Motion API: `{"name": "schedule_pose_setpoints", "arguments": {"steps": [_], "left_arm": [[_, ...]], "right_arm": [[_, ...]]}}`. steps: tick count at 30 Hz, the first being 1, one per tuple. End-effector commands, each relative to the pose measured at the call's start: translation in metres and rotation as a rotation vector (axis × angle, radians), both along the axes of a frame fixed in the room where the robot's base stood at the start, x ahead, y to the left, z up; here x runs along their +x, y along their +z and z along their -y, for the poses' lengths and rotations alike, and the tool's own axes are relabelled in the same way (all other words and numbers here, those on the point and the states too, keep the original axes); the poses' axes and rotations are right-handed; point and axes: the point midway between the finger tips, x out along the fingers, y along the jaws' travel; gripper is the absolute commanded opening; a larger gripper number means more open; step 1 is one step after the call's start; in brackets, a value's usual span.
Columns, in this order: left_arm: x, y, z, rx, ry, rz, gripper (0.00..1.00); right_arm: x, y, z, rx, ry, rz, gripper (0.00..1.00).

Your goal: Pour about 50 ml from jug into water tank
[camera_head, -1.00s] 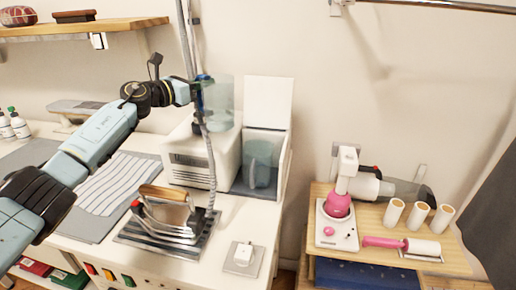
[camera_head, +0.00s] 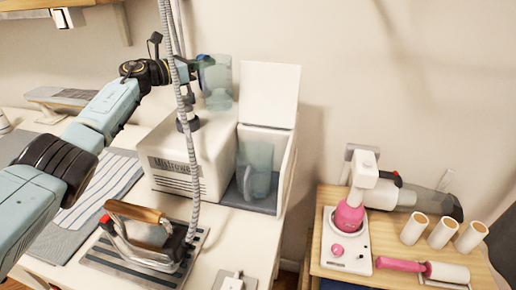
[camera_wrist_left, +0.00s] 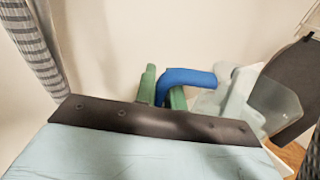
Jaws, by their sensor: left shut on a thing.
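My left gripper (camera_head: 190,70) is shut on the blue handle (camera_wrist_left: 188,78) of a translucent bluish jug (camera_head: 217,84). The jug is held about upright above the white steam unit (camera_head: 205,138), left of a raised white lid. Its water level cannot be made out. In the left wrist view, the green fingers (camera_wrist_left: 162,93) are at the handle, and the clear jug body (camera_wrist_left: 278,105) is to the right. A translucent grey-blue vessel with a handle, seemingly the water tank (camera_head: 260,155), stands in the white housing under the open lid (camera_head: 270,95). My right gripper is out of view.
A grey ribbed hose (camera_head: 188,150) hangs in front of the steam unit, close to my left wrist. An iron (camera_head: 145,235) rests on its pad in front. A wooden side table (camera_head: 318,235) with rollers and a pink-and-white device stands at right.

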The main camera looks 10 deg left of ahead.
Motion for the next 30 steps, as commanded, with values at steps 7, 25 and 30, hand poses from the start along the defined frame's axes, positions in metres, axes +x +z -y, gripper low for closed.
{"name": "schedule_pose_setpoints", "arguments": {"steps": [7, 25, 30], "left_arm": [[0.000, -0.014, 0.000, -0.002, 0.000, 0.002, 0.00], [-0.008, 0.017, 0.006, 0.090, 0.000, 0.070, 0.00], [-0.014, 0.042, 0.013, 0.173, -0.001, 0.133, 0.00]], "right_arm": [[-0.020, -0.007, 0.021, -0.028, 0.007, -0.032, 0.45], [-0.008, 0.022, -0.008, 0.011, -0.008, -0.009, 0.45], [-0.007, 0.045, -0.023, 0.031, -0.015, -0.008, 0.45]]}}
